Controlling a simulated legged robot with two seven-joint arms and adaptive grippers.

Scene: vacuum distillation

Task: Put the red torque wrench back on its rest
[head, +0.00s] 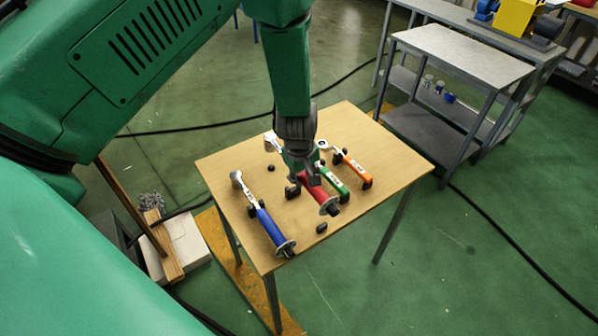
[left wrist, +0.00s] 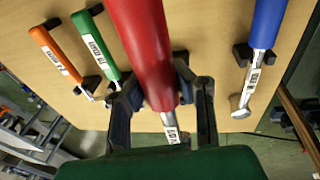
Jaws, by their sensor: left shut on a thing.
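The red torque wrench (head: 318,194) is held in my left gripper (head: 304,178), between the blue and green wrenches in the head view. In the left wrist view its red handle (left wrist: 143,45) runs up from between the two fingers (left wrist: 165,100). The fingers are shut around the wrench near the handle's lower end. The wrench seems raised above the table. Two bare black rest blocks, one near the front edge (head: 321,228) and one farther back (head: 271,168), show left of it in the head view. My gripper hides part of its shaft. My right gripper is out of view.
On the wooden table (head: 221,166), a blue wrench (head: 268,226) lies to the left. A green wrench (head: 337,186) and an orange wrench (head: 357,172) lie to the right, all on black blocks. A grey cart (head: 464,55) stands behind right. The table's right corner is clear.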

